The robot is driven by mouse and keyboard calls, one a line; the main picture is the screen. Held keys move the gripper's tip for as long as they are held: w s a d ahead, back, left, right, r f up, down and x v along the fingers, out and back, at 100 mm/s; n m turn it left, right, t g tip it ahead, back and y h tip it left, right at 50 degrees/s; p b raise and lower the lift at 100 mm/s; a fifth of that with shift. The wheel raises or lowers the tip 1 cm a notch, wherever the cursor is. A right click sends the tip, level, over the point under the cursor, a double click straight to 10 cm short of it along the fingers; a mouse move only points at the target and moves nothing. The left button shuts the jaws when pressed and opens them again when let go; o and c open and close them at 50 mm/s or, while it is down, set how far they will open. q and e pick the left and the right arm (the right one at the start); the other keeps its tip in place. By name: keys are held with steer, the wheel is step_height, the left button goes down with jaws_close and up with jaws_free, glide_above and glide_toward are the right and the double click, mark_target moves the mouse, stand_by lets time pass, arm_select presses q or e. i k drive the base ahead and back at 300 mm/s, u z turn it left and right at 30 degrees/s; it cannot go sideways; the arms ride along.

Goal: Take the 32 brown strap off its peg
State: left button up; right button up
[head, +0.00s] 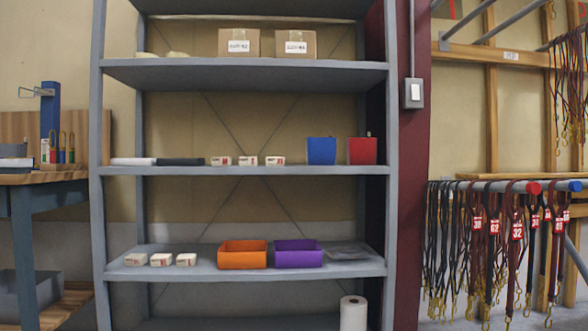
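A brown strap with a red tag reading 32 (514,262) hangs at the right of the head view. The straps overlap, so which loop sits on which peg is hard to tell. Neither of my grippers is in view.
A grey shelf rack (245,75) fills the middle, with an orange bin (242,255), a purple bin (298,254) and small boxes. A dark red post (411,200) stands between rack and straps. A workbench (40,180) is at left. More straps (570,80) hang at upper right.

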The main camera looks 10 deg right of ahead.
mark_target(516, 228)
steer(key=z, duration=1.45)
